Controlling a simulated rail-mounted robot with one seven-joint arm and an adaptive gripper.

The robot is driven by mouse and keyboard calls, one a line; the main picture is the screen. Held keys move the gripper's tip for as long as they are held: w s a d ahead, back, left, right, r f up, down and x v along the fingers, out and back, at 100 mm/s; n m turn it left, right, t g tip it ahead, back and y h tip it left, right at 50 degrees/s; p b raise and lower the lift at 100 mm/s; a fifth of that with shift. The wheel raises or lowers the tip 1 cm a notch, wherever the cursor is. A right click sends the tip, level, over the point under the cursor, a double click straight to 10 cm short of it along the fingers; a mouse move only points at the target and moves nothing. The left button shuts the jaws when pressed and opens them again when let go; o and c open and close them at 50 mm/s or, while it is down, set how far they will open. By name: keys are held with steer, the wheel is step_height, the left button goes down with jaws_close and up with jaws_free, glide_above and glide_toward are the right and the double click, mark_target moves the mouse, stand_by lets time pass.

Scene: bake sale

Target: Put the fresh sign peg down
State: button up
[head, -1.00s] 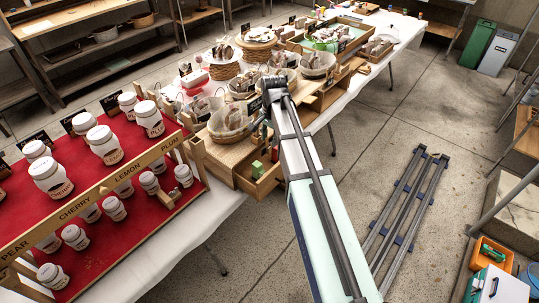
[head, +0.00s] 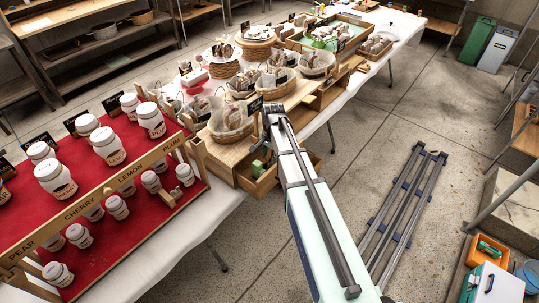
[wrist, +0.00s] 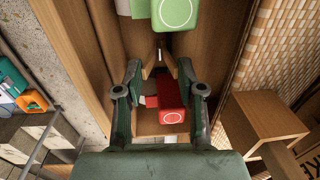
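My gripper (wrist: 158,68) reaches over the open wooden drawer at the table edge; its fingers are apart in the wrist view. A red block with a white ring mark (wrist: 171,98) shows between the fingers, lower in the drawer; I see no clear grip on it. A green block with a white ring mark (wrist: 175,12) is ahead of the fingertips, beside a pale block (wrist: 131,8). In the head view a green block (head: 257,168) shows in the drawer (head: 268,187). No readable label tells which is the fresh sign peg. My arm hides part of the drawer.
A wicker basket of wrapped goods (head: 231,126) stands on the wooden stand above the drawer. The red jar rack (head: 105,207) is at left, with several white jars. The drawer walls (wrist: 232,75) are close on both sides of the fingers.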

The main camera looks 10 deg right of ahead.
steer(key=shift+f, duration=0.15)
steer(key=shift+o, duration=1.3)
step_height(320, 180, up, 12)
steer(key=b, duration=0.3)
steer(key=shift+s+d, duration=0.25)
steer(key=shift+s, duration=0.1)
stand_by(0.4)
